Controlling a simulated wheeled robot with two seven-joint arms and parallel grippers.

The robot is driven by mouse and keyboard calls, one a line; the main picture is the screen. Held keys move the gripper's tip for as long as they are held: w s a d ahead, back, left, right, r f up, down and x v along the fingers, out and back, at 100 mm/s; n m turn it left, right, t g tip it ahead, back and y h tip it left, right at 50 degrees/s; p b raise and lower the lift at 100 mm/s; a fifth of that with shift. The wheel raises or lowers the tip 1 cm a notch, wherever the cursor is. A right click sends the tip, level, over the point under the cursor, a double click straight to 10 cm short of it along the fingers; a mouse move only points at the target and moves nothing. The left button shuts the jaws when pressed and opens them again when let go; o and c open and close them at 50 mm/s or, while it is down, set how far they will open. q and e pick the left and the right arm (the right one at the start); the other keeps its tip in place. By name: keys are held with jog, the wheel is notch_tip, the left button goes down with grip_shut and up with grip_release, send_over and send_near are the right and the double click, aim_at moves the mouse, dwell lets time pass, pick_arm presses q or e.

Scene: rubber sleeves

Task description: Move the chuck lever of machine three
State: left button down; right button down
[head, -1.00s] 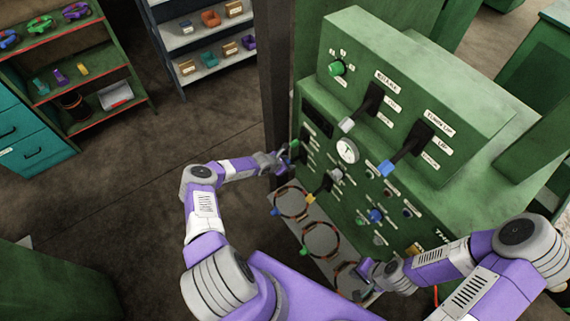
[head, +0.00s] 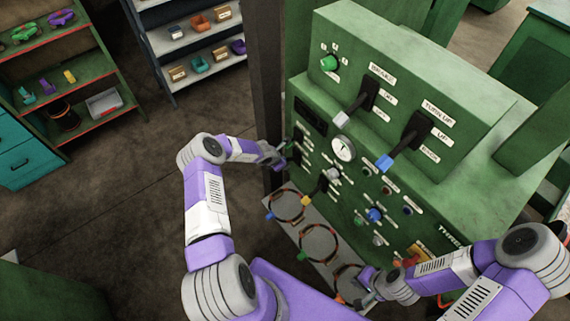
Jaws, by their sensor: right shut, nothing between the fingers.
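The green machine (head: 400,150) carries the word THREE at its lower right. Its upper box has a white-tipped lever (head: 341,118) and a blue-tipped lever (head: 385,162), the latter labelled TURN UP and LAP. Its lower panel has a yellow-tipped lever (head: 306,200) and a dark lever slot (head: 297,147) at the left edge. I cannot read which lever is the chuck's. My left gripper (head: 279,159) is at that left slot; its fingers are small and partly hidden, and contact is unclear. My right gripper (head: 367,282) is shut and empty, low before the panel near the ring tray.
A grey tray (head: 305,226) with several rings sits under the panel. A dark post (head: 258,90) stands left of the machine. Shelves with coloured parts (head: 190,50) stand at the back left. The floor (head: 110,200) at the left is open.

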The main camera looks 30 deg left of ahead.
pick_arm(q)
jog(key=shift+w+r, duration=0.1)
jog(key=shift+r, duration=0.05)
dwell(0.4)
jog(key=c, duration=0.7)
grip_release()
jog(key=shift+c, duration=0.2)
jog(key=v, duration=0.7)
jog(key=shift+s+r, duration=0.2)
